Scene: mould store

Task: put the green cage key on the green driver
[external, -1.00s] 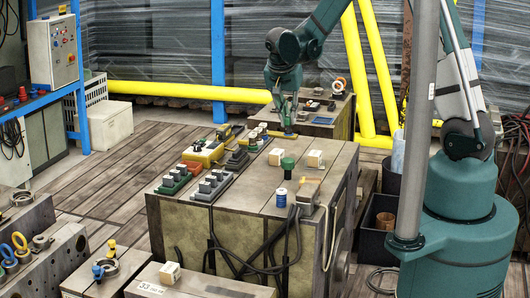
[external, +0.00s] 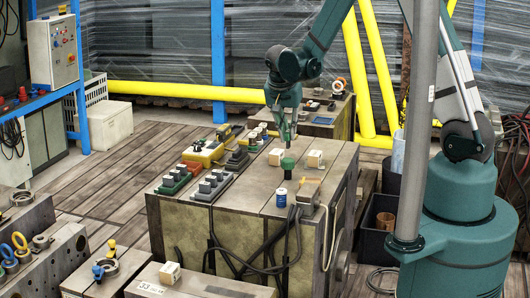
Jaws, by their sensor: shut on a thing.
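My gripper (external: 289,141) points down over the large block in the middle of the external view. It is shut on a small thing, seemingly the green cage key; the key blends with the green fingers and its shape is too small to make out.
A blue and white spool-like piece (external: 282,192) stands in front of the green one. Cream blocks (external: 315,158) (external: 276,156) sit at either side. Switch boxes (external: 211,184) line the block's left part. Cables (external: 292,232) hang down its front. A grey post (external: 417,130) rises at the right.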

